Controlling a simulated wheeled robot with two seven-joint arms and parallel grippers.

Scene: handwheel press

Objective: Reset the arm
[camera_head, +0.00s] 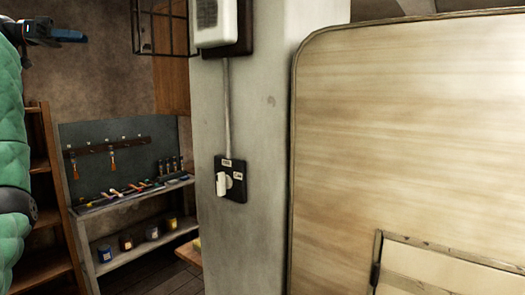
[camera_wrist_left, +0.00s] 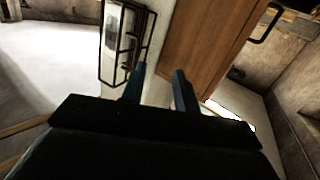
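My left gripper (camera_head: 72,36) is raised at the top left of the head view, at the end of my green padded arm. In the left wrist view its two blue fingers (camera_wrist_left: 159,80) stand apart with nothing between them, so it is open and empty. It touches nothing that I can see. My right gripper is in neither view.
A grey pillar carries a white rotary switch (camera_head: 222,184) on a black plate and a white box (camera_head: 214,22) above. A large pale wooden panel (camera_head: 400,130) fills the right. A tool shelf (camera_head: 130,195) stands behind. A black wire cage (camera_wrist_left: 148,20) shows beyond the left fingers.

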